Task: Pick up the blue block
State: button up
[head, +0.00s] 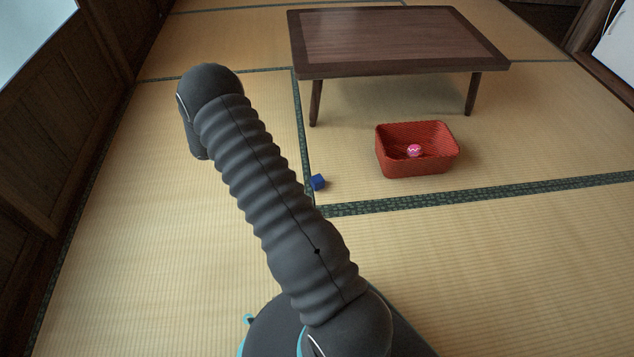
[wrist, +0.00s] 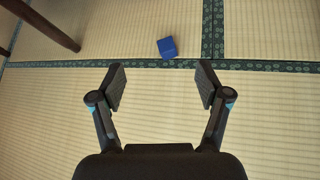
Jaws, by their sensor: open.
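The blue block (head: 318,182) lies on the tatami floor in the head view, just right of my arm and near a dark green mat border. In the wrist view the blue block (wrist: 167,47) lies beyond my fingertips, roughly centred between them and touching or nearly touching the border. My gripper (wrist: 161,86) is open and empty, its two fingers well apart. In the head view my arm hides the gripper's fingers.
A red basket (head: 418,170) with a pink ball (head: 414,150) inside stands right of the block. A low wooden table (head: 395,42) stands behind; its leg (wrist: 42,27) shows in the wrist view. The floor around the block is clear.

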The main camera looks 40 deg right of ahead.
aim_at(315, 179)
jog(key=d+f+n, duration=0.1)
jog(key=f, duration=0.4)
jog(key=d+f+n+h, duration=0.1)
jog(key=f, duration=0.3)
jog(key=f+n+h, duration=0.1)
jog(key=f, duration=0.4)
jog(key=shift+s+d+f+n, duration=0.2)
jog(key=shift+d+f+n, duration=0.15)
jog(key=shift+d+n, duration=0.05)
jog(key=shift+s+d+f, duration=0.1)
jog(key=shift+d+f, duration=0.05)
jog(key=shift+f, duration=0.15)
jog(key=shift+h, duration=0.3)
jog(key=x, duration=0.8)
jog(key=shift+f, duration=0.1)
jog(key=shift+r+b+x, duration=0.15)
jog(key=shift+x, duration=1.2)
jog(key=shift+r+b+x, duration=0.15)
jog(key=shift+x, duration=1.25)
jog(key=c, duration=1.2)
